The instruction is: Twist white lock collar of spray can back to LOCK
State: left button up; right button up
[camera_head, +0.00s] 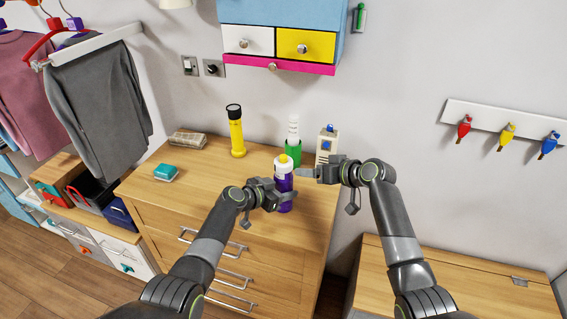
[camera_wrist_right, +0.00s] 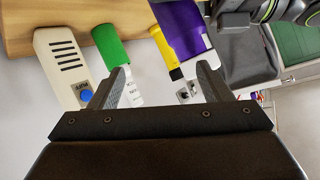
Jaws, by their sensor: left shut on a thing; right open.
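My right gripper (camera_head: 305,173) is open, just right of the can at about collar height. In the right wrist view, the purple can (camera_wrist_right: 180,25) and its white collar (camera_wrist_right: 197,61) show near one finger of the open right gripper (camera_wrist_right: 162,78), which partly covers the collar. The LOCK marking cannot be read.
Close behind stand a green-and-white bottle (camera_head: 294,152) and a pale device with a blue button (camera_head: 326,147). A yellow flashlight (camera_head: 236,133) stands farther left. A teal box (camera_head: 166,173) and a wrapped bundle (camera_head: 187,140) lie left. The dresser top (camera_head: 205,185) is clear between them.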

aim_at(290, 168)
jog(key=s+n+t+y, duration=0.3)
jog(key=s+n+t, duration=0.1)
jog(key=s+t, duration=0.15)
jog(key=shift+g, duration=0.45)
jog(key=shift+s+a+r+x, duration=0.1)
jog(key=shift+a+r+x, duration=0.05)
jog(key=shift+x, duration=1.8)
jog(key=shift+s+a+r+x, duration=0.15)
jog(key=shift+x, duration=1.8)
jog(key=shift+s+a+r+x, duration=0.1)
jog(key=shift+r+x, duration=0.1)
jog(key=shift+x, duration=1.75)
jog(key=shift+c, duration=0.3)
